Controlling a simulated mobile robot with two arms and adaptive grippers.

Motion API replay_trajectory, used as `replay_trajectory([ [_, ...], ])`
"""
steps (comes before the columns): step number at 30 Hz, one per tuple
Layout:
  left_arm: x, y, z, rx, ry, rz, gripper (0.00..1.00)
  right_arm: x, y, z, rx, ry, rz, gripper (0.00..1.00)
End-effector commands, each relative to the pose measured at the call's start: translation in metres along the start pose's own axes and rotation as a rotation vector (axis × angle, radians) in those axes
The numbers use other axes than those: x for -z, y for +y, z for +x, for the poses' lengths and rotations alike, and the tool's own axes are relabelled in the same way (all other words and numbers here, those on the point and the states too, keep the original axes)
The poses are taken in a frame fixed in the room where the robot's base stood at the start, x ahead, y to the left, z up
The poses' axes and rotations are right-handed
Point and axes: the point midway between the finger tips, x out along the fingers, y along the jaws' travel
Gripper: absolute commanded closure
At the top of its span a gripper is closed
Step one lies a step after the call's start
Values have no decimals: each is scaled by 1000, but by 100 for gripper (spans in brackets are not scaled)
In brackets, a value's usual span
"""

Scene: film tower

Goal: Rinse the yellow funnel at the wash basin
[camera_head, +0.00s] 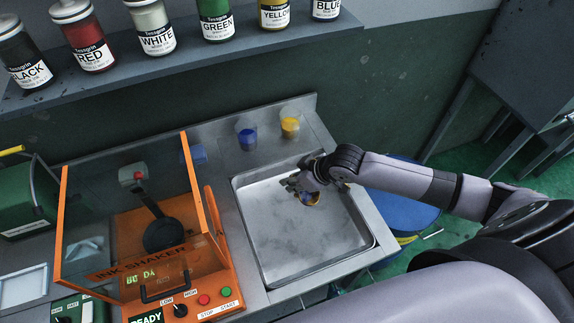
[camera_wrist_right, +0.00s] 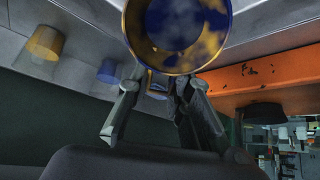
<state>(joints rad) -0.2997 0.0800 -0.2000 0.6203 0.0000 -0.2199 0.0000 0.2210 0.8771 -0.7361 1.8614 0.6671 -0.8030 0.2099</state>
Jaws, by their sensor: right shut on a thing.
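The yellow funnel (camera_head: 312,199) is over the wash basin (camera_head: 262,236), near its upper right part. My right gripper (camera_head: 304,187) is shut on it. In the right wrist view my right gripper's fingers (camera_wrist_right: 160,92) close on the funnel (camera_wrist_right: 180,62), whose wide round mouth is turned toward the camera. Large dark blue ink stains cover much of the inside, with yellow showing between them and on the rim. The basin is shallow grey metal and looks empty. I cannot tell whether the funnel touches its floor. My left gripper is not in view.
Ink bottles line a shelf (camera_head: 190,45) above. A blue drum (camera_head: 405,210) stands right of the counter.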

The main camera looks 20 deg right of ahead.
Motion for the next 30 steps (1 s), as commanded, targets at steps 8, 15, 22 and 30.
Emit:
replay_trajectory([
  [8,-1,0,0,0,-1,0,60,-12,-1,16,1,-2,2,97],
  [15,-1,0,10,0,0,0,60,-28,-1,38,1,-2,1,97],
  [22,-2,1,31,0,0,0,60,-43,-1,59,0,0,-1,97],
  [30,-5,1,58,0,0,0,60,-58,0,80,0,0,-1,97],
])
